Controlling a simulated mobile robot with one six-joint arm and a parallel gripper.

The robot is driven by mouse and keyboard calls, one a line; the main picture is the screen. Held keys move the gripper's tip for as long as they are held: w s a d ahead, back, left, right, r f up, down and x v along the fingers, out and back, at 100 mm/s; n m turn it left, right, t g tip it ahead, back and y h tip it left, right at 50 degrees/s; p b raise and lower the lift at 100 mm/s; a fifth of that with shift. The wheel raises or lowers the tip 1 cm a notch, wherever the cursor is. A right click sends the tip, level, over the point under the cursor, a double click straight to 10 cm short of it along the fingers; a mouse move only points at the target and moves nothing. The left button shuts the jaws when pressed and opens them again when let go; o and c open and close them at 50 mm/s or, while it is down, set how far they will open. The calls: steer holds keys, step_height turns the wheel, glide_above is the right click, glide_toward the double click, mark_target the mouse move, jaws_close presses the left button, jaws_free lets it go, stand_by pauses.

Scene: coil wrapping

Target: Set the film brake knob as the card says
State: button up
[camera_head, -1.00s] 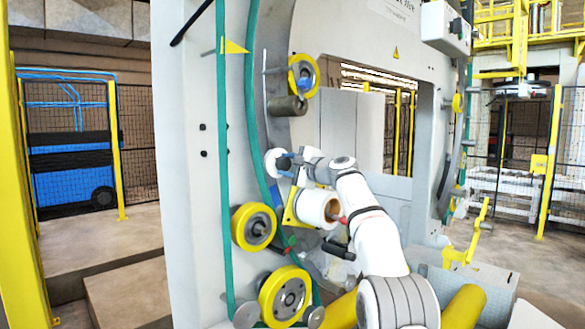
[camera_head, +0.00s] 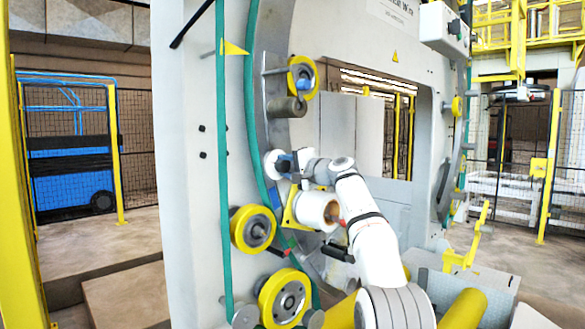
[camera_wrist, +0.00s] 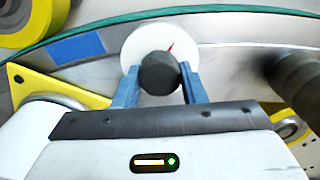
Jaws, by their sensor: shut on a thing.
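The film brake knob (camera_wrist: 160,72) is a dark round knob in front of a white round dial (camera_wrist: 138,42) with a red pointer mark, seen in the wrist view. My gripper (camera_wrist: 160,88) has its two blue fingers on either side of the knob and is shut on it. In the head view my gripper (camera_head: 287,164) is at the white dial (camera_head: 271,162) on the ring, and the knob is mostly hidden there. I cannot read any scale on the dial. No readable card shows.
A white film roll (camera_head: 316,211) on a yellow bracket (camera_head: 289,210) sits just below my wrist. Yellow rollers (camera_head: 253,229) and a green belt (camera_head: 224,130) lie to the left. A yellow flag (camera_head: 235,48) sticks out above.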

steer(key=shift+a+r, duration=0.1)
steer(key=shift+a, duration=0.1)
steer(key=o, duration=0.9)
steer(key=shift+a, duration=0.2)
steer(key=shift+o, duration=0.4)
steer(key=shift+d, duration=0.2)
steer(key=shift+f, duration=0.2)
steer(key=shift+s+d+b, duration=0.2)
steer(key=shift+d+b, duration=0.05)
steer(key=shift+b, duration=0.2)
steer(key=b+v, duration=0.4)
steer(key=v, duration=0.3)
steer(key=shift+b, duration=0.35)
steer(key=shift+r, duration=0.1)
